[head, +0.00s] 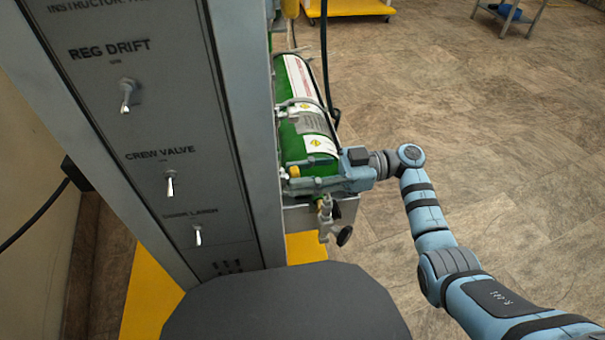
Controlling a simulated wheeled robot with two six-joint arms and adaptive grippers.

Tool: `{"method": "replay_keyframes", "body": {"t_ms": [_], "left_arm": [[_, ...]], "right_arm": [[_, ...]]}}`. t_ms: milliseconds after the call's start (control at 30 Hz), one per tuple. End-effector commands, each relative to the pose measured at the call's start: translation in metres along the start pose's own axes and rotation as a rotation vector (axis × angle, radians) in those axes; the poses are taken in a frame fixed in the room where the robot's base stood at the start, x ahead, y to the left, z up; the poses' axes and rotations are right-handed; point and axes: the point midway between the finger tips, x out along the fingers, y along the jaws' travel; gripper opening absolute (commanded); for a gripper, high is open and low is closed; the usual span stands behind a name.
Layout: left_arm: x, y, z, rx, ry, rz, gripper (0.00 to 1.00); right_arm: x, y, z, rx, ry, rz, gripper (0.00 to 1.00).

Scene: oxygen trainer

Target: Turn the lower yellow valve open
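A small yellow part (294,172), apparently a valve knob, shows at the near end of a green cylinder (292,134), just right of the grey panel post. My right gripper (297,176) reaches in from the right. Its two fingers are apart, one above and one below the yellow part. I cannot tell whether either finger touches it. A brass fitting (322,206) with a black knob (344,235) hangs just below the gripper. The post hides the left side of this area. My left gripper is not in view.
The grey panel (150,130) with several toggle switches stands at the left, close to the gripper. A black hose (325,60) runs down beside the cylinder. A yellow base (305,246) lies below. The tiled floor (500,140) at the right is clear.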

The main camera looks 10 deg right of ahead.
Motion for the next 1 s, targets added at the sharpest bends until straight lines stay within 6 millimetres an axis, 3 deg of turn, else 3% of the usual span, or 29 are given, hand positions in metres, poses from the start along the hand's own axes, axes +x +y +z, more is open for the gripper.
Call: {"method": "replay_keyframes", "body": {"t_ms": [33,100,400,633,667,767,1000], "left_arm": [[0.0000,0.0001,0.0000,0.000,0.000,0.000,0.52],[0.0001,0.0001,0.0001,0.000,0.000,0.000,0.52],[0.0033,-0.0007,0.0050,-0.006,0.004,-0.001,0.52],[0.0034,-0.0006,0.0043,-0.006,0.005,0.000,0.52],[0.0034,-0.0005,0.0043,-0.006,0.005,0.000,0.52],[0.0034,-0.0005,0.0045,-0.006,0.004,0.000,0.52],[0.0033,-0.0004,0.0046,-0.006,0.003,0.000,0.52]], "right_arm": [[-0.0001,0.0001,0.0000,0.000,0.000,0.000,0.14],[-0.0002,0.0001,0.0000,0.000,0.000,0.000,0.04],[-0.0003,-0.0001,-0.0002,-0.243,0.000,0.000,0.04],[-0.0003,-0.0001,0.0000,-0.250,0.000,0.000,0.04],[-0.0003,-0.0001,0.0000,-0.250,0.000,0.000,0.35],[-0.0003,-0.0001,0.0000,-0.250,0.000,0.000,0.51],[-0.0003,-0.0002,0.0000,-0.249,0.000,0.000,0.52]]}}
